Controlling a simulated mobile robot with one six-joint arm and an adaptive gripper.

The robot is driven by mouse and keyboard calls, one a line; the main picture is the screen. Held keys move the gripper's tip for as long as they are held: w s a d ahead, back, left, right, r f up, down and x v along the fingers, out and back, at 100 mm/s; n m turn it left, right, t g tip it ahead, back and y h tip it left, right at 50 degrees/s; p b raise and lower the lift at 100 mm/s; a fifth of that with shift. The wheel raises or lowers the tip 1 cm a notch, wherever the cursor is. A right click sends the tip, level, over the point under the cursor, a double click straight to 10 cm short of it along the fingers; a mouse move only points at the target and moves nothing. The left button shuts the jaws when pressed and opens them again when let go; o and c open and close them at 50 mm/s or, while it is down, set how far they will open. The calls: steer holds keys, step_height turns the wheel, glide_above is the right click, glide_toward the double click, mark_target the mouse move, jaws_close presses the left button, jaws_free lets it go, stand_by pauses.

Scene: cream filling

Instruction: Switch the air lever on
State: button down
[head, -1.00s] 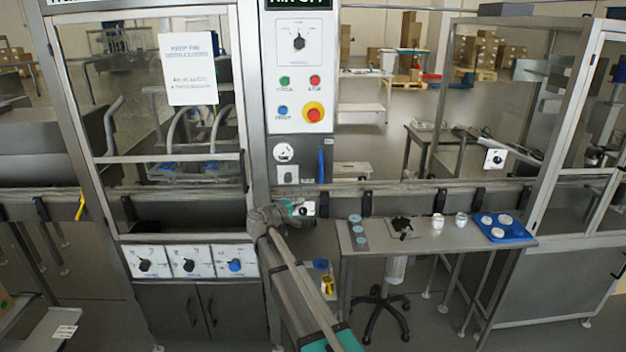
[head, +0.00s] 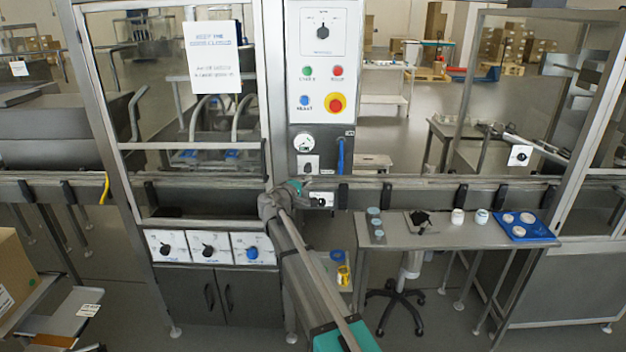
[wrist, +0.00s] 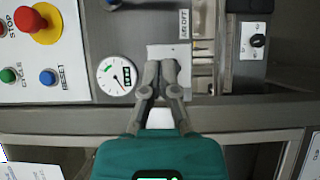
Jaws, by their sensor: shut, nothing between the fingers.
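The grey and white control column has a round gauge (head: 304,142), and below it a small pale plate (head: 308,165) with a dark part. In the wrist view, turned sideways, the gauge (wrist: 116,78) is left of my fingers and the pale plate (wrist: 166,52) is behind them. A small label (wrist: 184,24) near the plate seems to read AIR OFF. My gripper (wrist: 160,72) is shut and empty in front of the plate; its fingers cover part of it. I cannot make out the lever's position or whether I touch it. A blue upright part (head: 341,155) is right of the gauge.
A red and yellow stop button (head: 336,103) is above the gauge. A black knob on a white plate (head: 321,199) is below right of the pale plate. A side table (head: 385,262) with small jars and a blue tray (head: 545,232) stands to the right.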

mark_target(341, 158)
steer(key=x, duration=0.4)
steer(key=s+d+x, duration=0.1)
steer(key=x, duration=0.3)
steer(key=d+x, duration=0.1)
steer(key=x, duration=0.3)
steer(key=shift+s, duration=0.45)
steer(key=shift+a+f, duration=0.1)
steer(key=shift+a, duration=0.1)
